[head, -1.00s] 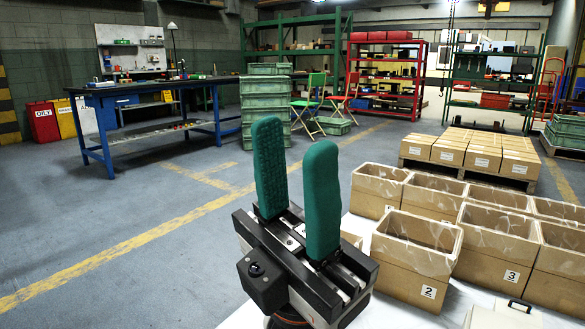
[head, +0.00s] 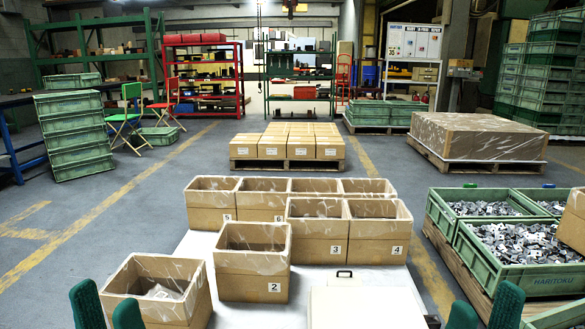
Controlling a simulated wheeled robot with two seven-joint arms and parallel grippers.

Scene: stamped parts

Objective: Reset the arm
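My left gripper (head: 107,312) shows at the bottom left as two green padded fingertips, apart with nothing between them. It is in front of the lower-left corner of an open cardboard box (head: 200,304), and its body is cut off by the frame edge. My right gripper (head: 485,312) shows at the bottom right as two green fingertips, also apart and empty. It is in front of the green crates. Both arms are out of view below.
Several open boxes, including box 2 (head: 252,285), stand on a white table (head: 270,316); the nearest left box holds grey parts. A pale lidded case (head: 365,308) lies at the front. Green crates (head: 530,281) of metal parts stand at right.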

